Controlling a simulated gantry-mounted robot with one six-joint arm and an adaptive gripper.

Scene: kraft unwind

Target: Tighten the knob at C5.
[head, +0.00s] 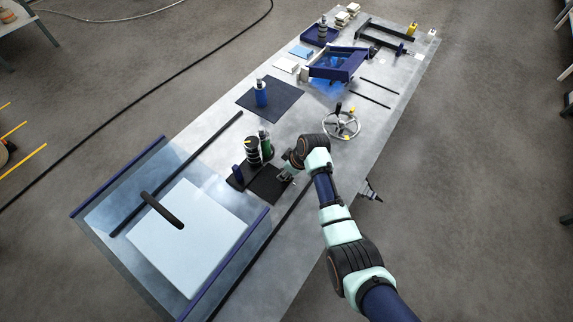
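No C5 marking can be read in the head view, so I cannot tell which part is the knob at C5. My gripper (286,174) is low over the table's near middle, above a black mat (268,188). It is small and partly hidden by my wrist, so whether its fingers are open or shut does not show. A silver handwheel (341,124) with dark and yellow handles stands to the right, apart from the gripper.
A pale blue block (190,240) with a dark bar lies between blue rails at the near left. A blue bottle (261,94) stands on a dark mat (278,106). A blue tray (340,63) and a dark frame (385,38) are farther back. Bare table surrounds the handwheel.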

